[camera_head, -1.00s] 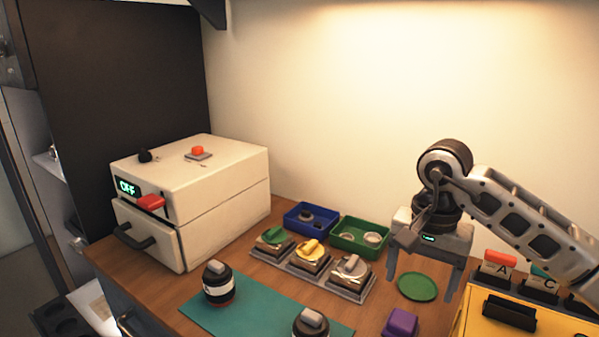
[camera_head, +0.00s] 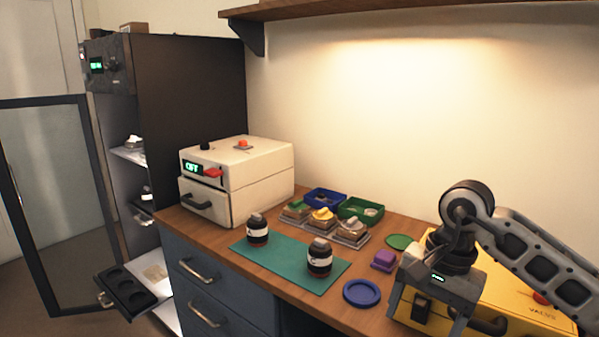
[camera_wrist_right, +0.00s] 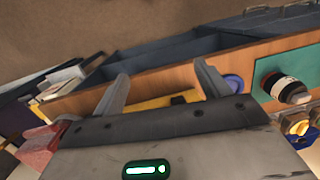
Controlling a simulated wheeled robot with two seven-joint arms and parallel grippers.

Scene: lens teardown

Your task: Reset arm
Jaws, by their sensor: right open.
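My right gripper (camera_head: 432,312) comes in from the right in the head view, over the front right of the workbench and in front of the yellow case. In the right wrist view its two fingers (camera_wrist_right: 162,88) stand wide apart with nothing between them. Two dark lens barrels, one at the left (camera_head: 257,230) and one nearer the front (camera_head: 319,258), stand upright on the teal mat (camera_head: 284,268). One barrel also shows in the right wrist view (camera_wrist_right: 287,88). My left gripper is not in view.
The white box (camera_head: 240,180) reads OFF. Blue (camera_head: 310,199) and green (camera_head: 345,208) trays stand behind three fixtures. A blue disc (camera_head: 361,293), green disc (camera_head: 401,241) and purple block (camera_head: 384,260) lie near the yellow case (camera_head: 500,290). The left cabinet's glass door (camera_head: 45,190) hangs open.

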